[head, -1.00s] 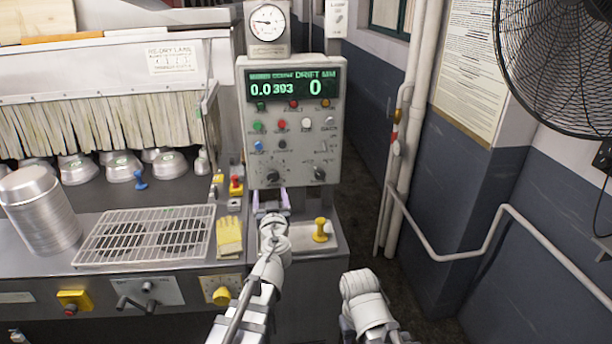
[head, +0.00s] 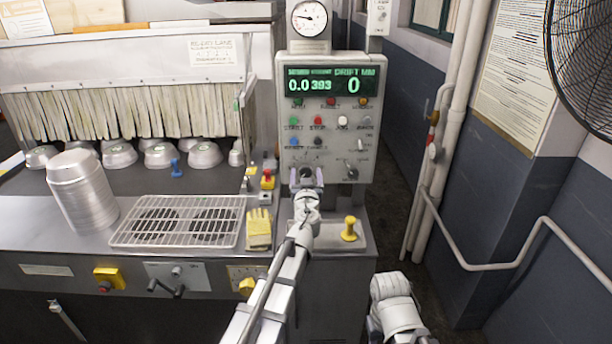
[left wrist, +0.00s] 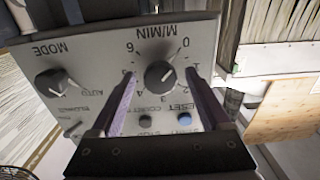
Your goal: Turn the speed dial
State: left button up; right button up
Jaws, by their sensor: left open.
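The speed dial, a black knob marked M/MIN, sits low on the grey control panel (head: 325,112). In the left wrist view the speed dial (left wrist: 160,75) appears upside down, its white pointer towards the 0. My left gripper (head: 306,179) is in front of it, open, and partly hides it in the head view. In the left wrist view its two purple fingers (left wrist: 160,88) stand on either side of the knob with gaps; contact is not visible. The display (head: 328,84) reads 0.0, 393 and 0. My right gripper is out of view; only my right arm shows.
The MODE knob (head: 351,173) is right of the speed dial and also shows in the left wrist view (left wrist: 56,83). Several coloured buttons are above.

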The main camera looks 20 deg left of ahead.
pick_arm(q)
jog(key=shift+c, duration=0.3)
grip_shut()
dwell(0.4)
